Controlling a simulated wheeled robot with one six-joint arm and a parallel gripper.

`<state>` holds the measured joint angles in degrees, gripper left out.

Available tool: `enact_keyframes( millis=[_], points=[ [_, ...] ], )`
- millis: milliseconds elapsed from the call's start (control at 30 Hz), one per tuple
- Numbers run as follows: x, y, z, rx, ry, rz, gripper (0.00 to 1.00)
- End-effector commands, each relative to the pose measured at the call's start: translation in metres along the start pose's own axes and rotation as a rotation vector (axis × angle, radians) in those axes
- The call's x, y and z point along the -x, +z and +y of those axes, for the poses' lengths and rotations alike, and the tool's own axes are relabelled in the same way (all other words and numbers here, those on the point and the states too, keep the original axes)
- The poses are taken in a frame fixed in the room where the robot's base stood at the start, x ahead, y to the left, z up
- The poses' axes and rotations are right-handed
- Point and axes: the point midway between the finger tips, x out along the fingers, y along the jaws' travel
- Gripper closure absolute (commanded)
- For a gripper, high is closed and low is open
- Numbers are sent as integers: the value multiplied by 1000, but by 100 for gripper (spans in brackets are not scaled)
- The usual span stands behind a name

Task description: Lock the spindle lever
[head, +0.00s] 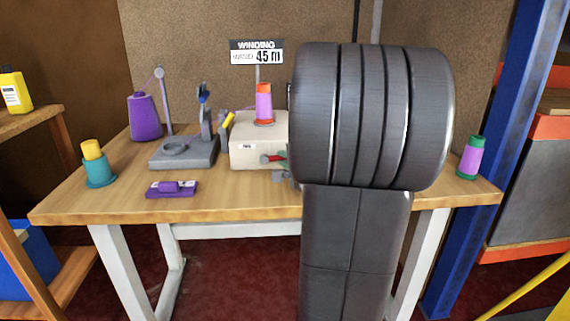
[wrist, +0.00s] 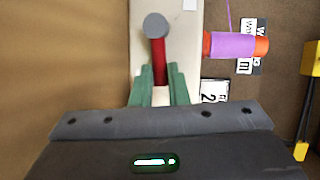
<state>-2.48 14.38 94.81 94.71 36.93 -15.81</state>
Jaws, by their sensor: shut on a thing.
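The winder is a cream box (head: 259,143) on the bench; its cream face also fills the top middle of the wrist view (wrist: 185,20). The spindle lever is a red bar (wrist: 159,62) with a round grey knob, seen small at the front of the winder in the head view (head: 271,158). My gripper (wrist: 158,80) has green fingers, one on each side of the red bar, shut on it below the knob. In the head view the gripper (head: 283,162) is mostly hidden behind my arm. An orange and purple spool (head: 264,103) stands upright on top of the winder.
Left of the winder are a grey stand (head: 184,152), a purple cone (head: 145,118), a teal and yellow spool (head: 97,165) and a purple tool (head: 172,189). Another spool (head: 471,157) is at the right edge.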

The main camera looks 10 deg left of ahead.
Motion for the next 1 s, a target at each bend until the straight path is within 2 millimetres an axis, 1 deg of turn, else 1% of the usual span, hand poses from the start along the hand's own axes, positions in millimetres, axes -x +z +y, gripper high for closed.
enact_keyframes(
  millis=[267,300,367,400,667,767,867,967,1000],
  points=[
    [0,0,1,-1,2,-1,100],
    [0,0,1,-1,2,-1,78],
    [0,0,0,-1,1,-1,66],
    [0,0,0,-1,1,-1,64],
    [1,0,0,-1,1,0,64],
    [7,-1,-1,0,0,2,64],
    [21,-1,-2,0,0,2,64],
    [43,-1,-2,0,0,4,64],
    [53,-2,-3,1,-1,6,64]
  ],
)
